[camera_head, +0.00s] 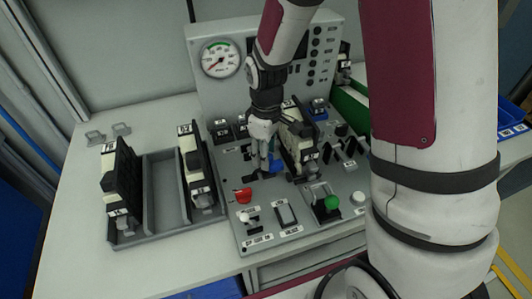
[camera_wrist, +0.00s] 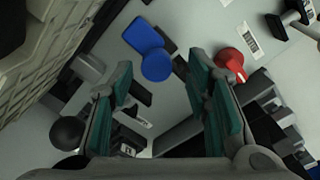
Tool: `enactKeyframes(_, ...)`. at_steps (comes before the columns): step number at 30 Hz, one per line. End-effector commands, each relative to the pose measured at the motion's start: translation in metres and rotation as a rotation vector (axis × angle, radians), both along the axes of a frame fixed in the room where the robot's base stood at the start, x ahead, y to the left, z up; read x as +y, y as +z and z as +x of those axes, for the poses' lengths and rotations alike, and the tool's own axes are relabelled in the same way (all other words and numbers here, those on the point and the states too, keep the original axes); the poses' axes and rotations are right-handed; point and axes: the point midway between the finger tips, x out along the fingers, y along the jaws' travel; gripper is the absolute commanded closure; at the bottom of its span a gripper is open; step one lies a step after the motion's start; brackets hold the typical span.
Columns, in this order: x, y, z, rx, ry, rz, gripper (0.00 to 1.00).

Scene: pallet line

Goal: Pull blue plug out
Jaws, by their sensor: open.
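The blue plug (camera_wrist: 148,46) shows in the wrist view as a rounded blue block with a round end, just ahead of my gripper's fingertips. In the head view the blue plug (camera_head: 275,166) is small and partly hidden beside my gripper. My gripper (camera_head: 263,168) points down over the grey control panel (camera_head: 258,226). In the wrist view my gripper (camera_wrist: 160,84) has its two green-padded fingers apart with nothing between the pads. Whether a fingertip touches the plug cannot be told.
A cream module (camera_head: 298,143) stands on the panel close to my gripper's right. A red knob (camera_head: 243,196) and a green button (camera_head: 331,202) are nearer the front. Another blue part (camera_head: 319,107) is at the back. A grey tray (camera_head: 165,210) with two cream-and-black modules lies left.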

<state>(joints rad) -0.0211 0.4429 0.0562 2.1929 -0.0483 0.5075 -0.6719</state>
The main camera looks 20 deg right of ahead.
Motion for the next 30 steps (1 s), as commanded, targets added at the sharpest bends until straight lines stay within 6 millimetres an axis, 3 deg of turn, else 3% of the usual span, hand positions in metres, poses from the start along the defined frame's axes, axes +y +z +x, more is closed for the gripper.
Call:
enactKeyframes(15,0.001,0.095,0.001,-0.004,0.0,0.0,0.56)
enactKeyframes(21,0.001,0.111,0.0,-0.002,0.001,0.001,0.56)
enactKeyframes(30,0.001,0.113,0.0,0.001,0.001,0.001,0.56)
